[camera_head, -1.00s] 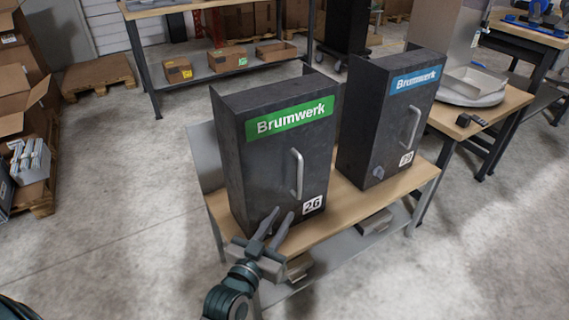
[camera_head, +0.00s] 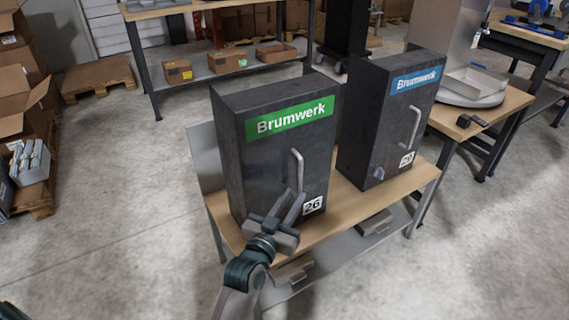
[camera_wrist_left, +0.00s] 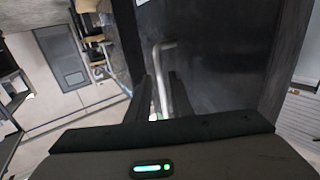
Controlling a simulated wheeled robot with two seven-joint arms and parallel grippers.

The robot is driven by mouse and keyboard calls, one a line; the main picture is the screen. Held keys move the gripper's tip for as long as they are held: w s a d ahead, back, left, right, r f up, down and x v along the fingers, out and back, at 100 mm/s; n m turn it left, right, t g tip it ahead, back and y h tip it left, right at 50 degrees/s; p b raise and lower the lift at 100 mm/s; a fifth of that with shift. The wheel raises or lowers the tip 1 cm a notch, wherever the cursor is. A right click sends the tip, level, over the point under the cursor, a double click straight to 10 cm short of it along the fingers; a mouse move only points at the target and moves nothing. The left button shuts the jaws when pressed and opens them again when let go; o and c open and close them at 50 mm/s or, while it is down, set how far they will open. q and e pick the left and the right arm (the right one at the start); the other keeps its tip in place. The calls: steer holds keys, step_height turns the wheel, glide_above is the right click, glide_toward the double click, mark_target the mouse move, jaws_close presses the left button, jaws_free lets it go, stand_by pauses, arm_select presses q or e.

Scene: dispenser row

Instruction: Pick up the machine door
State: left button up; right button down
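A dark grey machine with a green Brumwerk label and the number 26 stands on a wooden-topped bench; its front door (camera_head: 262,165) is shut. A pale vertical bar handle (camera_head: 297,172) is on the door's right side. My left gripper (camera_head: 293,197) is open in front of the door, at the handle's lower end. In the left wrist view the handle (camera_wrist_left: 158,72) lies in line with the gap between the open fingers (camera_wrist_left: 162,92), with the dark door (camera_wrist_left: 220,55) behind. Contact cannot be told.
A second dark machine (camera_head: 392,125), with a blue label, handle and small knob, stands close on the right. The bench (camera_head: 350,208) has a lower shelf with metal trays. A table (camera_head: 505,115) with a round plate stands farther right.

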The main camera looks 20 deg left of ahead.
mark_target(299, 188)
arm_select(q)
steer(key=shift+w+d+r, duration=0.1)
steer(key=shift+w, duration=1.15)
steer(key=shift+w+d+r, duration=0.1)
steer(key=shift+w, duration=1.1)
jaws_close()
steer(key=shift+r, duration=0.15)
